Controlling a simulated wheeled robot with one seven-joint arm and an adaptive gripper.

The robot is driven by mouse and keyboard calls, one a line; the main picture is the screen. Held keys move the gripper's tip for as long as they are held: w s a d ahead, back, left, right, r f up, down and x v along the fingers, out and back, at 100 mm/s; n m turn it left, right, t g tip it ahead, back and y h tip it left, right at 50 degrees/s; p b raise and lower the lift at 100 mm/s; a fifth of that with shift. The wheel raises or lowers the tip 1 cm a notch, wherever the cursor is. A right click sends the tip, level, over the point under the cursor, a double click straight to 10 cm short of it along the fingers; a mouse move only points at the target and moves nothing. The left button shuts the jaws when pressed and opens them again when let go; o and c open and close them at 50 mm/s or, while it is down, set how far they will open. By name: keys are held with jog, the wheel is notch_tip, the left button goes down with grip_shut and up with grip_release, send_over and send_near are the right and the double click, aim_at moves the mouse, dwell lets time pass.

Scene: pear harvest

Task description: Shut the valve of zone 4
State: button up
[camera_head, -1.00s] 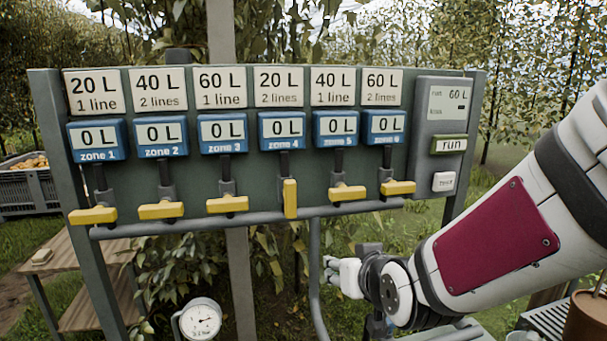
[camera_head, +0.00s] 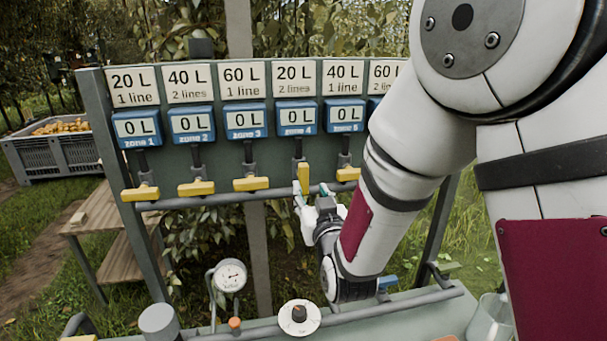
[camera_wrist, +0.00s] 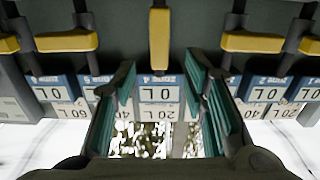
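The zone 4 valve has a yellow handle (camera_head: 304,172) that stands upright, in line with its pipe. Its blue meter (camera_head: 297,117) reads 0 L under a plate marked 20 L, 2 lines. My gripper (camera_head: 311,190) is at the lower end of this handle in the head view. In the wrist view, which is upside down, the zone 4 handle (camera_wrist: 159,38) is centred beyond the fingertips, between their lines. My gripper (camera_wrist: 164,75) is open there, with nothing between its green-padded fingers. I cannot tell whether a finger touches the handle.
The yellow handles of zone 3 (camera_head: 251,184) and zone 5 (camera_head: 348,174) lie crosswise on either side. A grey pipe (camera_head: 218,200) runs below the valves. A pressure gauge (camera_head: 230,275) and a round knob (camera_head: 299,316) stand lower down. My arm hides the panel's right side.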

aim_at(304, 177)
jog(key=x, duration=0.9)
jog(key=shift+w, duration=0.2)
grip_shut()
